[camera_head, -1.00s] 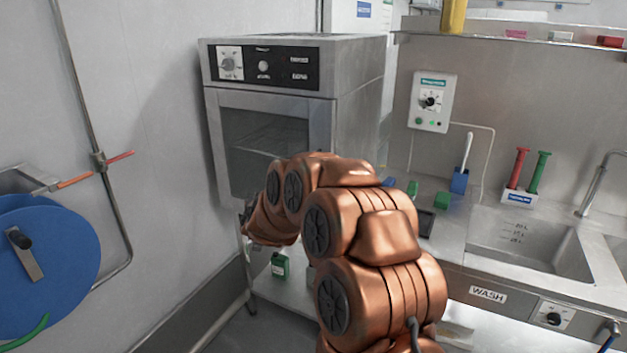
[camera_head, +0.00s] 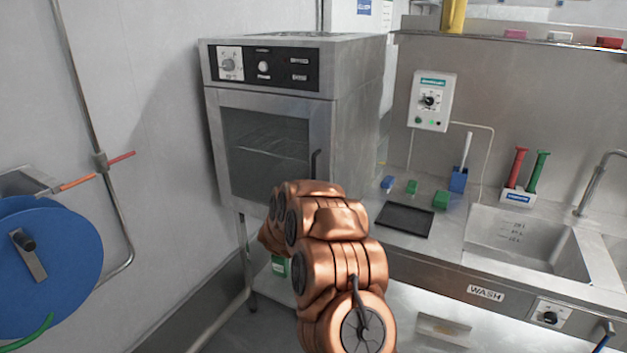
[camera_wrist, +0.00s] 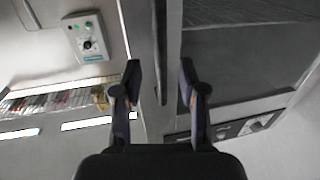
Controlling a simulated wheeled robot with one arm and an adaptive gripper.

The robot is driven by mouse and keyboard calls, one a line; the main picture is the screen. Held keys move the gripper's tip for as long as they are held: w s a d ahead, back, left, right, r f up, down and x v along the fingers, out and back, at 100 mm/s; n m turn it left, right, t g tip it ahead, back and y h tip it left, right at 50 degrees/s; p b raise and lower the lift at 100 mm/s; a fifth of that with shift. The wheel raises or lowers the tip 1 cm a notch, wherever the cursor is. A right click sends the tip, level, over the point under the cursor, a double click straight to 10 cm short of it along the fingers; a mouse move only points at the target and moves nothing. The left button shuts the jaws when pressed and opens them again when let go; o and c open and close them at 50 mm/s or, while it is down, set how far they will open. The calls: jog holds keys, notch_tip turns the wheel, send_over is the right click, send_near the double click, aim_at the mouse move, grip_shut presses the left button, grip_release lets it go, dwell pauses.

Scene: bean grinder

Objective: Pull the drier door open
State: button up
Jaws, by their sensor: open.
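The drier (camera_head: 357,110) is a steel cabinet with a dark glass window in its front door (camera_head: 220,150). The door looks shut. Its dark upright handle (camera_head: 315,165) is on the door's right side, with its lower end behind my arm. My gripper is hidden behind my copper arm in the head view. In the wrist view, my gripper (camera_wrist: 160,80) is open, with its two dark fingers apart. The handle (camera_wrist: 161,55) shows as a dark bar in line with the gap between them; I cannot tell its depth. The door (camera_wrist: 230,55) fills the right there.
A wall control box (camera_head: 431,101) hangs right of the drier. The counter holds a dark mat (camera_head: 404,219), green blocks and a sink (camera_head: 520,240). A blue reel (camera_head: 60,255) is at the left. The floor in front of the drier's left side is clear.

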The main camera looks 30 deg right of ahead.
jog(key=shift+p+x, duration=0.85)
jog(key=shift+x, duration=1.7)
jog(key=shift+c, duration=0.3)
grip_shut()
